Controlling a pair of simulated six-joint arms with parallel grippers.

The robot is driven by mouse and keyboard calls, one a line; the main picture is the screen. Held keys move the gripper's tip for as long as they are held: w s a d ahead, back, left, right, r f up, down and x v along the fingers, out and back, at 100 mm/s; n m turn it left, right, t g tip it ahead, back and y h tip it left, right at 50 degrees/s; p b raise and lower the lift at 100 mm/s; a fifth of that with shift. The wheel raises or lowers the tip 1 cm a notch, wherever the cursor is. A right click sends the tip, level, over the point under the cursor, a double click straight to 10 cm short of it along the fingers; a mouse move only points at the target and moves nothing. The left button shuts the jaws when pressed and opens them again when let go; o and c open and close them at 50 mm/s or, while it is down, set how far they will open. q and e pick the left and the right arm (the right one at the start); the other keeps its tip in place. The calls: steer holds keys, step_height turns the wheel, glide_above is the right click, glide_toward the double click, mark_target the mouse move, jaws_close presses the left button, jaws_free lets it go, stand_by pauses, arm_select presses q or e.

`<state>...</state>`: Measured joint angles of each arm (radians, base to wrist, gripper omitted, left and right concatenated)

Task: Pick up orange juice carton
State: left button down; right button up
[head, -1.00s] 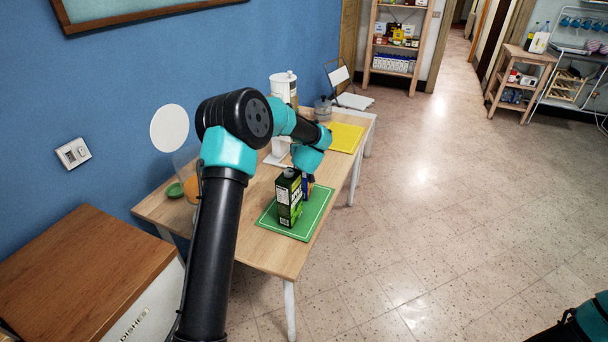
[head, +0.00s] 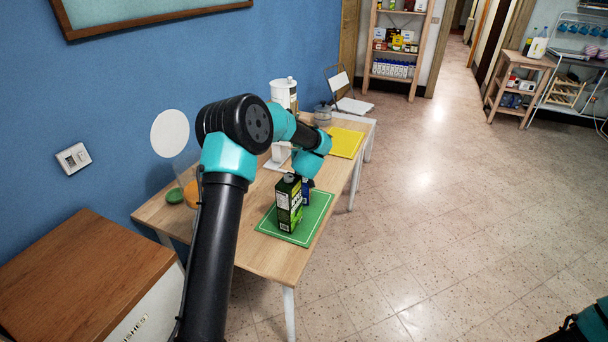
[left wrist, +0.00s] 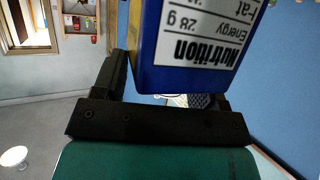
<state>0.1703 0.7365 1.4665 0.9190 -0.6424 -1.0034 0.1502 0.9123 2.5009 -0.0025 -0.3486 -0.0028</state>
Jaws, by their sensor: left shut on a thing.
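A blue carton with a yellow side (left wrist: 190,72) fills the top of the left wrist view, with a white nutrition label on its blue face. It may be the orange juice carton, but its front is not visible. My left gripper (left wrist: 180,88) is shut on it. In the head view this carton (head: 307,195) is mostly hidden behind a dark green carton (head: 288,207), and my left gripper (head: 308,180) is just above it. I cannot tell whether its base touches the mat.
The green carton stands close in front of the held carton on a green mat (head: 318,212). A yellow mat (head: 346,142) lies farther along the wooden table (head: 264,254). A white canister (head: 283,92) stands near the wall.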

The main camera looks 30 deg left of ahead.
arm_select(q)
steer(key=shift+d+f, duration=0.1)
step_height(320, 180, up, 10)
steer(key=shift+r, duration=0.1)
stand_by(0.4)
steer(key=shift+r, duration=0.1)
stand_by(0.4)
steer(key=shift+r, duration=2.9)
steer(key=shift+f, duration=0.1)
